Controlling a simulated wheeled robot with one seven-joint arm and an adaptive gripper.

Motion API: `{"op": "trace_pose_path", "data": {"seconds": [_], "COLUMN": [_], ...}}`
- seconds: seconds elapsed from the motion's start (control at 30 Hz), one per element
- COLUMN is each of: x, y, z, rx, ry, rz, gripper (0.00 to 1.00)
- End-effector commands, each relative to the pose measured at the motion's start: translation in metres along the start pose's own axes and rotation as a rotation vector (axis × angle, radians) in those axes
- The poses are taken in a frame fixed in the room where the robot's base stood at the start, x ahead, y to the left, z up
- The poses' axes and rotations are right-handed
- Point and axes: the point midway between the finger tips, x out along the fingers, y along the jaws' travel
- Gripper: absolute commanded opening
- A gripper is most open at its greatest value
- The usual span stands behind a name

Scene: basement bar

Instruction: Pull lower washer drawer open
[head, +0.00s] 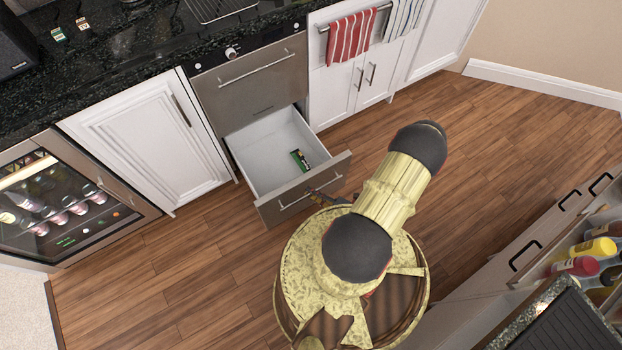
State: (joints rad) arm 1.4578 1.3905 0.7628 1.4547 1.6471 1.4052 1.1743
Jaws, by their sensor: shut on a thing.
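The lower washer drawer (267,207) is pulled out from the brushed-metal washer front in the head view. Its pale inside shows, with a small green and dark packet (300,160) lying in it near the front right. The upper drawer (252,84) above it is closed. My gripper (320,197) is at the right part of the lower drawer's bar handle (296,201) and is shut on it. My arm covers part of the gripper, so the fingers show only in small part.
A glass-door drinks fridge (60,206) and a white cabinet (148,140) stand left of the drawer. An open drawer with bottles (583,262) juts in at the lower right. Wooden floor (180,270) is clear in front of the cabinets.

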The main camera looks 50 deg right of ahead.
Motion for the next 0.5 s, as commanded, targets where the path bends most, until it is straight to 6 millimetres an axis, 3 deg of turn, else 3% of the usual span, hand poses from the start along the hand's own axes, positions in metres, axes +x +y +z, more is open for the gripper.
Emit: {"op": "trace_pose_path", "data": {"seconds": [0.33, 0.37, 0.5], "x": [-0.0002, -0.0002, -0.0002], "y": [-0.0010, -0.0010, -0.0008], "z": [0.0009, 0.0010, 0.0008], "rx": [-0.001, -0.001, -0.001], "ry": [-0.001, -0.001, -0.001], "rz": [-0.002, -0.002, -0.002], "gripper": [0.00, 0.09, 0.17]}}
